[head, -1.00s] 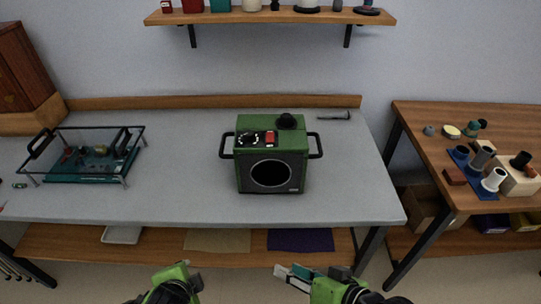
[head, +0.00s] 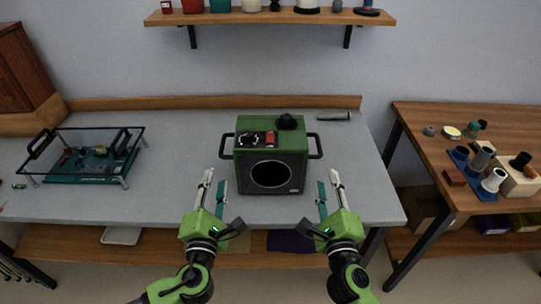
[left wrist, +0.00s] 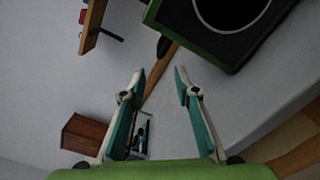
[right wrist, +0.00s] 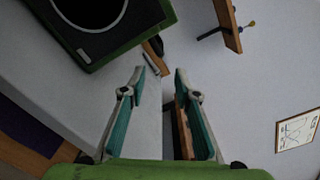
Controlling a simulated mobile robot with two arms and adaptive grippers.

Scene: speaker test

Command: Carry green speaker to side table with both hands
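The green speaker (head: 271,155) stands upright on the grey workbench (head: 180,195), its black front with a round cone facing me. It has a black handle on its left side (head: 226,146) and one on its right side (head: 316,146). My left gripper (head: 214,186) is open and empty, in front of and below the left handle. My right gripper (head: 329,191) is open and empty, in front of and below the right handle. Both wrist views show a corner of the speaker (left wrist: 222,25) (right wrist: 100,30) beyond the spread fingers. The wooden side table (head: 420,120) stands at the right.
The side table holds a blue tray with cylinders (head: 474,180), a beige block (head: 515,178) and small items. A dark tool (head: 334,115) lies behind the speaker. A gap separates bench and side table.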

